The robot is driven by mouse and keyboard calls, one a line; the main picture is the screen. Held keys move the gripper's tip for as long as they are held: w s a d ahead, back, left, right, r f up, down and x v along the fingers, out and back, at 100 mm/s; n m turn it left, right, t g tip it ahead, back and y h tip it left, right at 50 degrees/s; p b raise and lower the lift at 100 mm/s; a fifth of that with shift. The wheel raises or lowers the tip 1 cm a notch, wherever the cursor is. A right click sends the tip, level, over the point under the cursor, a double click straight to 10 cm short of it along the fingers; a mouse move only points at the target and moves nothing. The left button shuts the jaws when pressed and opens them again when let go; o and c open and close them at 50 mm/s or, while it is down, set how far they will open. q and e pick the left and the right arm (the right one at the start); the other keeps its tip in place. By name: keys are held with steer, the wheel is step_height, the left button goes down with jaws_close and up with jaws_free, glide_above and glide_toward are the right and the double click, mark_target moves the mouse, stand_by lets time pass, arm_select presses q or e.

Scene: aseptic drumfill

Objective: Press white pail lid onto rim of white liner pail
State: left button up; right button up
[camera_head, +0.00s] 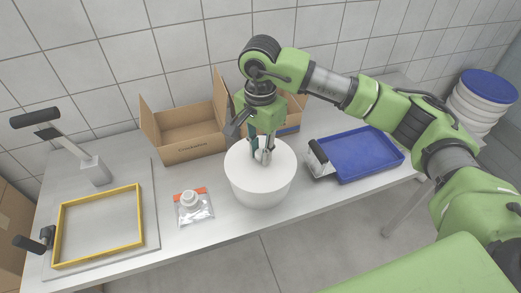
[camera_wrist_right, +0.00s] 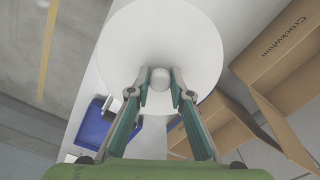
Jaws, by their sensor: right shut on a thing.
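The white pail lid (camera_head: 237,158) lies flat over the top of the white liner pail (camera_head: 260,192), which stands upright near the table's front edge. Whether the lid is seated all round the rim cannot be told. My right gripper (camera_head: 262,155) points down at the lid's middle and is shut on its round knob. In the right wrist view, the knob (camera_wrist_right: 159,78) shows between the fingertips (camera_wrist_right: 160,92), with the lid's white disc (camera_wrist_right: 160,30) beyond. My left gripper is not in view.
An open cardboard box (camera_head: 190,135) stands behind the pail. A blue tray (camera_head: 360,154) is to the right. A pouch with a white cap (camera_head: 190,203) and a yellow frame (camera_head: 140,222) lie to the left. Stacked pails (camera_head: 475,105) stand far right.

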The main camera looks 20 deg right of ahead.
steer(key=o, duration=1.1)
